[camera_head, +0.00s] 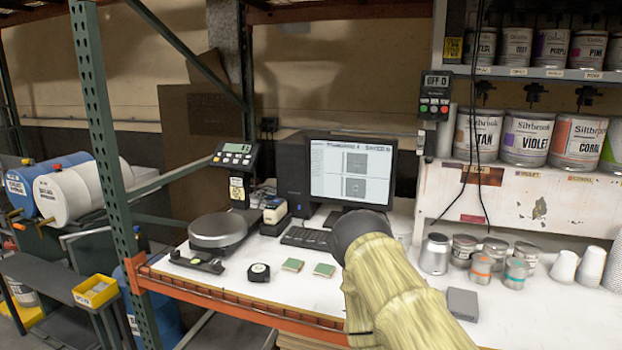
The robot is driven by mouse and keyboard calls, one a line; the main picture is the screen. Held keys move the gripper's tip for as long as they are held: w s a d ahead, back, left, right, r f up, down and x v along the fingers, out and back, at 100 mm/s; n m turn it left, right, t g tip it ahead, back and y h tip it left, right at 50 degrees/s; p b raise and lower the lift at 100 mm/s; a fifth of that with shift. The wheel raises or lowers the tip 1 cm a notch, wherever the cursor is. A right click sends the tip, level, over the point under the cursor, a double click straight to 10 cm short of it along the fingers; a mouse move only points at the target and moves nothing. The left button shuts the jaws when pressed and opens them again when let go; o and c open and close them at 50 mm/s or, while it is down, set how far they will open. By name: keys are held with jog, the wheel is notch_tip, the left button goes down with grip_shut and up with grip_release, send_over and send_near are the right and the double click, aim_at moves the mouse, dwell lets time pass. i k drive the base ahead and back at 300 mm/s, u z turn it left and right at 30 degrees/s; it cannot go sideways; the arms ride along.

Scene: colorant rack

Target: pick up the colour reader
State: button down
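A small device with a cream and yellow body and a dark top (274,209) sits in a dark cradle on the white bench, left of the computer; it looks like the colour reader, though it is too small to be sure. My arm, in a pale yellow sleeve with a dark rounded end, rises from the lower right in front of the monitor and bench. The fingers of my gripper do not show, and no part of my arm touches the device.
A round scale plate (218,231) and its display (235,156) stand left of the device. The keyboard (306,238), monitor (351,173) and a black tape-measure-like object (259,272) are nearby. Several cans and cups stand right. An orange rack beam (240,306) edges the bench's front.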

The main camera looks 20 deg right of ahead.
aim_at(273, 213)
jog(key=z, duration=1.1)
jog(key=i, duration=0.4)
jog(key=u, duration=0.1)
